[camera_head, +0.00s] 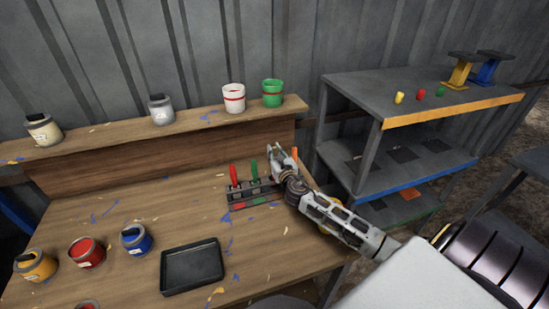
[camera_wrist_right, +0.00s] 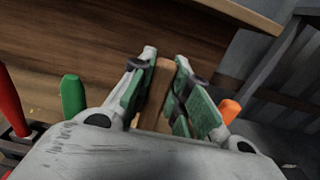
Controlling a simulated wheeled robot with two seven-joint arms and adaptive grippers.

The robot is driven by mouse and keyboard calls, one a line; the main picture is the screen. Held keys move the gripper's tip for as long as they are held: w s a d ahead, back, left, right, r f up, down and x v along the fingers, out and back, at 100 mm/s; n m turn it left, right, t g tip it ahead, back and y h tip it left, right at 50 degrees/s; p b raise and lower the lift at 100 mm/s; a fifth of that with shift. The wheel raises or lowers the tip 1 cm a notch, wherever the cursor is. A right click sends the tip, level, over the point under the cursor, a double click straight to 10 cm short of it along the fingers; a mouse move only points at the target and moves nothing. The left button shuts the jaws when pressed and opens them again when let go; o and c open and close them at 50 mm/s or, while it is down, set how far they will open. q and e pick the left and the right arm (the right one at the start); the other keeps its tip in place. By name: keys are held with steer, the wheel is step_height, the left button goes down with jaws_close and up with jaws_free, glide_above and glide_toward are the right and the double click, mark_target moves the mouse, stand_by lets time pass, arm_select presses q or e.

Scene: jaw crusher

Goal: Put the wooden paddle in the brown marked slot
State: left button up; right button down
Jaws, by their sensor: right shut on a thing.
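My right gripper (camera_head: 279,160) is at the right end of a dark slotted rack (camera_head: 228,194) on the wooden workbench. In the right wrist view, its green-padded fingers (camera_wrist_right: 168,90) are shut on the brown wooden paddle (camera_wrist_right: 155,104), which stands up between them. In the head view I cannot make out the paddle. A red-handled tool (camera_head: 233,176) and a green-handled tool (camera_head: 254,168) stand upright in the rack, left of my gripper. An orange handle (camera_head: 294,153) shows just right of it. I cannot make out the brown marked slot; my gripper and arm cover that part. My left gripper is out of view.
A black tray (camera_head: 192,289) lies at the bench front. Yellow (camera_head: 36,266), red (camera_head: 87,253) and blue (camera_head: 136,240) paint cans stand at left. Several cans stand on the raised back shelf (camera_head: 120,130). A grey shelf unit (camera_head: 400,100) stands to the right.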

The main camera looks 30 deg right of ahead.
steer(key=shift+f, duration=1.1)
steer(key=shift+f+b, duration=0.15)
steer(key=shift+b, duration=0.15)
steer(key=c, duration=1.3)
jaws_free()
steer(key=shift+c, duration=0.2)
steer(key=b+v, duration=0.1)
steer(key=v, duration=1.1)
